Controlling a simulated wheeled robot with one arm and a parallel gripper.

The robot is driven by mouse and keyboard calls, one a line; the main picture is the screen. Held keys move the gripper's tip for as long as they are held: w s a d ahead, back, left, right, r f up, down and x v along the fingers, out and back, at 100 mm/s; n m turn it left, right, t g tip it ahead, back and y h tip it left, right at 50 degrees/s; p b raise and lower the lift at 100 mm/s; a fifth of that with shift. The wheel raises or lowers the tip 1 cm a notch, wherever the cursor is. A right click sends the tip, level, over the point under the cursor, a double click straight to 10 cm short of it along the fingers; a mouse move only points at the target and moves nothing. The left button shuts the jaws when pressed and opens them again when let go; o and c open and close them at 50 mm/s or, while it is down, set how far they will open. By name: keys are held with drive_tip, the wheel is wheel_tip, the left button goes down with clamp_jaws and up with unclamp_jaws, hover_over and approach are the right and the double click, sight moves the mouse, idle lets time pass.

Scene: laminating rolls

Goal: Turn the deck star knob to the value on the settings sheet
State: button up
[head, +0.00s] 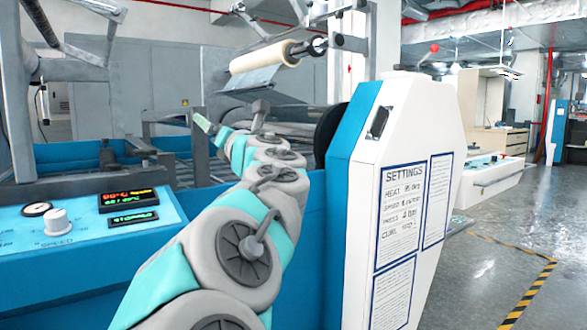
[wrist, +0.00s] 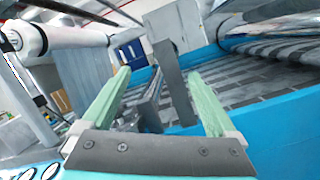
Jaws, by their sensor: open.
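My gripper (head: 208,126) reaches over the machine's blue side panel in the head view, with one pale green finger clearly seen. In the wrist view my gripper (wrist: 160,73) is open, with its two green fingers apart and nothing held. A dark grey upright block (wrist: 173,82) stands beyond and between the fingers. I cannot make out a star shape, so I cannot tell which part is the deck star knob. The settings sheet (head: 400,218) is on the white end panel. It lists heat, speed, press and curl; the values are too blurred to read surely.
A console (head: 85,222) with a white speed knob (head: 57,222) and a lit display (head: 127,199) is at left. A film roll (head: 264,57) hangs above the deck. The white end panel (head: 352,180) stands right of my arm. Grey floor (head: 490,270) is clear at right.

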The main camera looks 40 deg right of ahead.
drive_tip(key=s+d+f+m+g+h+b, duration=0.1)
drive_tip(key=s+d+f+m+g+h, duration=0.1)
drive_tip(key=d+m, duration=0.5)
drive_tip(key=s+d+f+m+g+h+b, duration=0.1)
drive_tip(key=s+d+f+m+g+h, duration=0.1)
drive_tip(key=s+d+f+m+h, duration=0.3)
drive_tip(key=shift+s+d+f+m+h+b, duration=0.3)
drive_tip(key=shift+d+f+m+h, duration=0.3)
drive_tip(key=shift+d+m+h, duration=0.85)
drive_tip(key=shift+a, duration=0.15)
